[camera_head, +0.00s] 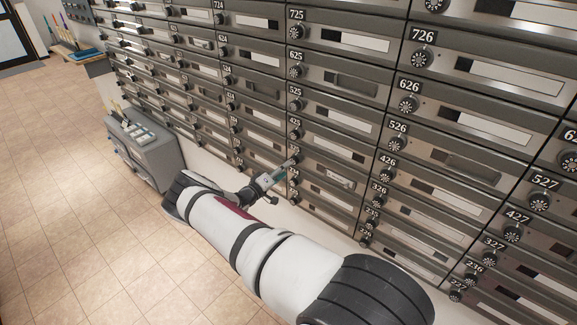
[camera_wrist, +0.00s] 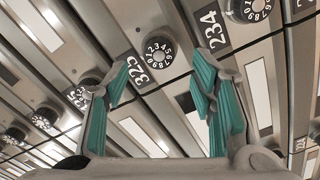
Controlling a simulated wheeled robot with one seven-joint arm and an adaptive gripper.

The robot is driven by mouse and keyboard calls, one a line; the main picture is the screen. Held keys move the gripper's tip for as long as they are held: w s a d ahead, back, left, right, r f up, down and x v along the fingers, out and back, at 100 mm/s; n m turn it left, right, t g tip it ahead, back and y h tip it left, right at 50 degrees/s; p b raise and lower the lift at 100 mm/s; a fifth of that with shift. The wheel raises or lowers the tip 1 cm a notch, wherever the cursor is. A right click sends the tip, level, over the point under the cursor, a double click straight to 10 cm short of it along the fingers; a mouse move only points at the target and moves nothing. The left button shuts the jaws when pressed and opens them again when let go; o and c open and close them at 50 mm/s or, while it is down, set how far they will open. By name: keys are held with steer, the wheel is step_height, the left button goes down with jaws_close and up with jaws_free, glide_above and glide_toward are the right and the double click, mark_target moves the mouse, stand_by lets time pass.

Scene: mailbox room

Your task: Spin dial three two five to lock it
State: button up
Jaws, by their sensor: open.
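The black round dial (camera_wrist: 160,50) with white numerals sits beside the plate marked 325 (camera_wrist: 141,70) in the wrist view. My gripper (camera_wrist: 160,63) is open, with its teal-padded fingers on either side of this dial in the picture. Nothing is held between the fingers, and I cannot tell whether they touch the dial. In the head view my gripper (camera_head: 287,166) is up against the mailbox column under plate 425, and it mostly hides the dial there. The dial's exact setting is too small to read.
Mailbox doors with dials fill the wall, including dial 425 (camera_head: 296,133) above and dial 426 (camera_head: 388,175) to the right. Another dial (camera_wrist: 250,8) is near the right finger in the wrist view. A grey cabinet (camera_head: 150,150) stands at left. The tiled floor (camera_head: 70,200) is clear.

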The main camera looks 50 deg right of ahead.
steer(key=a, duration=0.7)
steer(key=shift+s, duration=0.35)
steer(key=shift+a, duration=0.1)
steer(key=s+a+r+m+g+y, duration=0.1)
steer(key=s+a+r+y, duration=0.3)
steer(key=r, duration=0.6)
steer(key=s+a+r+m+g+y, duration=0.1)
steer(key=s+a+r+y, duration=0.2)
steer(key=a+r, duration=0.5)
steer(key=s+a+r+m+g+y, duration=0.1)
steer(key=s+a+r+y, duration=0.25)
steer(key=r, duration=0.85)
steer(key=s+a+r+n+t+y, duration=0.3)
steer(key=s+a+r+n, duration=0.1)
steer(key=s+a+r, duration=0.3)
steer(key=s+a+r+n+t+y, duration=0.4)
steer(key=s+a+r, duration=0.3)
steer(key=s+a, duration=0.4)
steer(key=shift+s+a, duration=0.2)
steer(key=shift+s, duration=1.15)
